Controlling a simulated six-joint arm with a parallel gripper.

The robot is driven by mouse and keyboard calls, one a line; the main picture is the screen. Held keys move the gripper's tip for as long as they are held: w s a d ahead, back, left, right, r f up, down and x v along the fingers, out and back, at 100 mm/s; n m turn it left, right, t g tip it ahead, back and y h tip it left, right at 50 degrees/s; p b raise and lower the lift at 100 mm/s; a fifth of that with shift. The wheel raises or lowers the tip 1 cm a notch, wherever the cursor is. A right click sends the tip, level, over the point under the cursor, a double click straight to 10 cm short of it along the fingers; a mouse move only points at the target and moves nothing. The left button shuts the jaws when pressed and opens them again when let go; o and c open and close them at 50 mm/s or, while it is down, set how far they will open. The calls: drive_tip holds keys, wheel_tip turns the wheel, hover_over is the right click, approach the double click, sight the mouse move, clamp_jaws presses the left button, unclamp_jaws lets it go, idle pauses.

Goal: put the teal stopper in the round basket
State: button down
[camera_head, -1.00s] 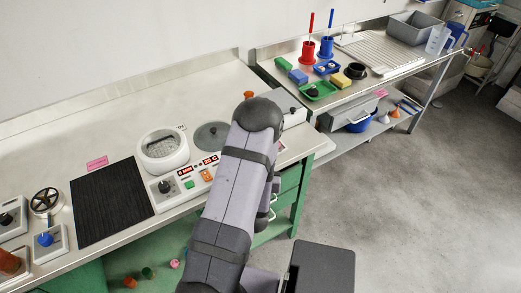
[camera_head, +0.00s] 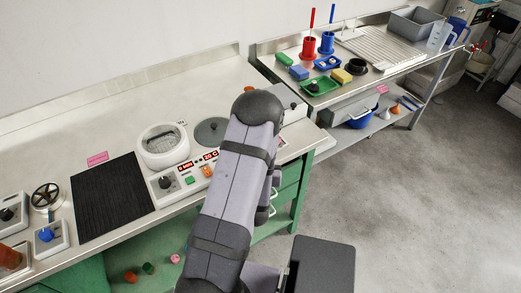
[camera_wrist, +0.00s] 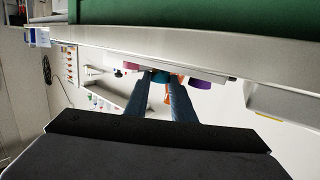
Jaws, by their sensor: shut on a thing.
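My gripper (camera_wrist: 160,82) shows in the wrist view, its two blue fingers reaching away from the dark palm. Its fingers are shut on a small teal thing (camera_wrist: 160,76), which appears to be the teal stopper; it is partly hidden by the fingertips. In the head view my own arm hides the gripper and the stopper. A round white vessel (camera_head: 146,151) with a grey mesh-like inside stands on the bench, left of my arm; it looks like the round basket or its holder.
A control panel (camera_head: 179,182) lies in front of the vessel, with a grey round lid (camera_head: 211,131) to its right. A black mat (camera_head: 110,200) lies to the left. Purple (camera_wrist: 200,86) and orange things show near my fingertips. The back of the bench is clear.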

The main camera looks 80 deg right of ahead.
wheel_tip(320, 180, up, 9)
idle(0.7)
